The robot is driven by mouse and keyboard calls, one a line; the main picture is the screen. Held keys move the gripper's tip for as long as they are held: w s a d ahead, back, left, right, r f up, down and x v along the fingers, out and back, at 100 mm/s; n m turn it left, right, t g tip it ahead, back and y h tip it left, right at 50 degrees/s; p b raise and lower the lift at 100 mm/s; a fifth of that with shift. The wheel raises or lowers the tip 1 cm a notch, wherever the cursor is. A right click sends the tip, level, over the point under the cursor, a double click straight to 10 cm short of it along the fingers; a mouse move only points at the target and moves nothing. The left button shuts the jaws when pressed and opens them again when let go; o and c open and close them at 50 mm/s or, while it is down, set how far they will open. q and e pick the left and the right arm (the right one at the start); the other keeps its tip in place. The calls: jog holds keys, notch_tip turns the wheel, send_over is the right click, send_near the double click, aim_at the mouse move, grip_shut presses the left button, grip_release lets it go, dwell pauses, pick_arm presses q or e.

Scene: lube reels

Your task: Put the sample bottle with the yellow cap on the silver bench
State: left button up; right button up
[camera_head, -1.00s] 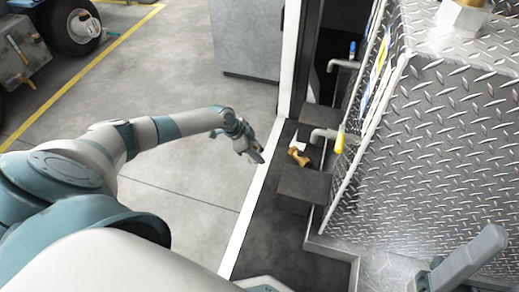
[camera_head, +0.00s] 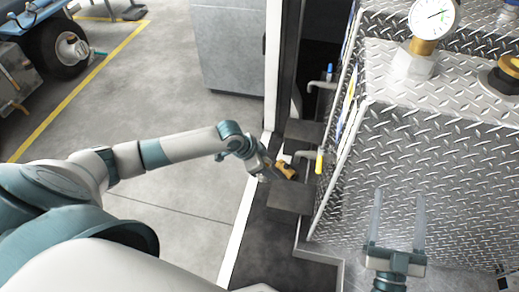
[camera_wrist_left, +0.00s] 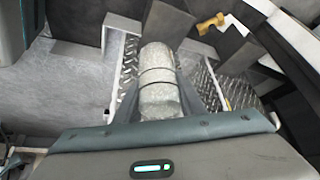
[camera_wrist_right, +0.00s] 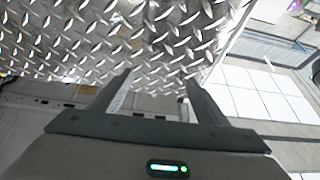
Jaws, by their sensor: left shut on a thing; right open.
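My left gripper (camera_head: 270,168) is shut on a grey, cloudy cylinder (camera_wrist_left: 160,80) with a dark band, seen between its fingers in the left wrist view. It looks like the sample bottle, but no yellow cap shows on it. In the head view the gripper is beside dark steps, and the held thing is hard to make out. My right gripper (camera_head: 397,205) is open and empty in front of silver diamond plate (camera_head: 430,150). That plate also fills the top of the right wrist view (camera_wrist_right: 150,35). I cannot tell which silver surface is the bench.
Pipes with a yellow handle (camera_head: 319,162) and a blue handle (camera_head: 329,71) stick out nearby. A gauge (camera_head: 432,18) stands on top of the plated unit. Open floor is at the left.

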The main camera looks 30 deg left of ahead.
notch_tip(320, 180, down, 20)
jog(key=s+d+g+h+p, duration=0.3)
jog(key=g+p, duration=0.5)
jog(key=p, duration=0.2)
pick_arm(q)
jog(key=s+d+r+n+y+p, duration=0.1)
jog(key=r+n+p, duration=0.1)
jog(key=r, duration=1)
jog(key=s+d+r+n+t+y+p, duration=0.1)
jog(key=s+d+r+n+p, duration=0.1)
jog(key=r, duration=1)
jog(key=s+d+r+n+y+p, duration=0.1)
jog(key=r+n, duration=0.4)
jog(key=r, duration=0.7)
jog(key=shift+s+d+r+t+y+p, duration=0.15)
jog(key=shift+s+d+t+y+p, duration=0.35)
jog(key=shift+p, duration=0.75)
pick_arm(e)
jog(key=s+d+f+m+g+h, duration=0.1)
jog(key=s+d+f+g, duration=0.4)
jog(key=s+f, duration=0.9)
jog(key=s+g+h, duration=0.1)
jog(key=s+g, duration=0.2)
jog(key=s, duration=0.1)
jog(key=shift+g+h, duration=0.3)
pick_arm(q)
jog(key=shift+w, duration=0.15)
pick_arm(e)
jog(key=shift+a+f, duration=0.1)
